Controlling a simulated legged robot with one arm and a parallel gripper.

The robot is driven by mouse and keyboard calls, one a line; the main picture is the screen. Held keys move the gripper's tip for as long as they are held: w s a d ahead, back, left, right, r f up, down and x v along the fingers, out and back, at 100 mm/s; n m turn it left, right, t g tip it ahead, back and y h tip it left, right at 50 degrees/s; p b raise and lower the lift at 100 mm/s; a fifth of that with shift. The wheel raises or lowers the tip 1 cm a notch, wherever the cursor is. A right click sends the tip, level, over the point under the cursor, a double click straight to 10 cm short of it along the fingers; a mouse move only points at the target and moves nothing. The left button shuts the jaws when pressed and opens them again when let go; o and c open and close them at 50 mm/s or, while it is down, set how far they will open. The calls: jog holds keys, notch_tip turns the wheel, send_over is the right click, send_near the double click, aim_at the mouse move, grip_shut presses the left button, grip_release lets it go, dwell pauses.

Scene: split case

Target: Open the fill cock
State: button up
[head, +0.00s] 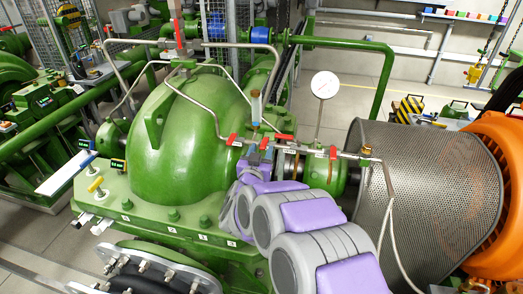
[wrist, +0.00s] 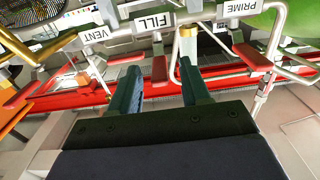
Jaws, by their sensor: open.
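The FILL label (wrist: 152,22) is on a small plate on a metal pipe in the wrist view. Below it a dull red lever (wrist: 158,69) points down toward my gripper (wrist: 158,84). My gripper is open, with one dark finger on each side of this lever. I cannot tell whether either finger touches it. In the head view my arm reaches to the pipe row, and my gripper (head: 258,160) is small there. The fill cock's lever is not clear in that view, partly covered by my gripper.
The VENT label (wrist: 93,35) is left of the fill cock and the PRIME label (wrist: 240,7) is right, with a red lever (wrist: 252,57) below it. A gauge (head: 325,85) and mesh guard (head: 425,185) are to the right.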

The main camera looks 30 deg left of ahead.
jog(key=shift+w+a, duration=0.1)
jog(key=shift+w, duration=0.6)
grip_shut()
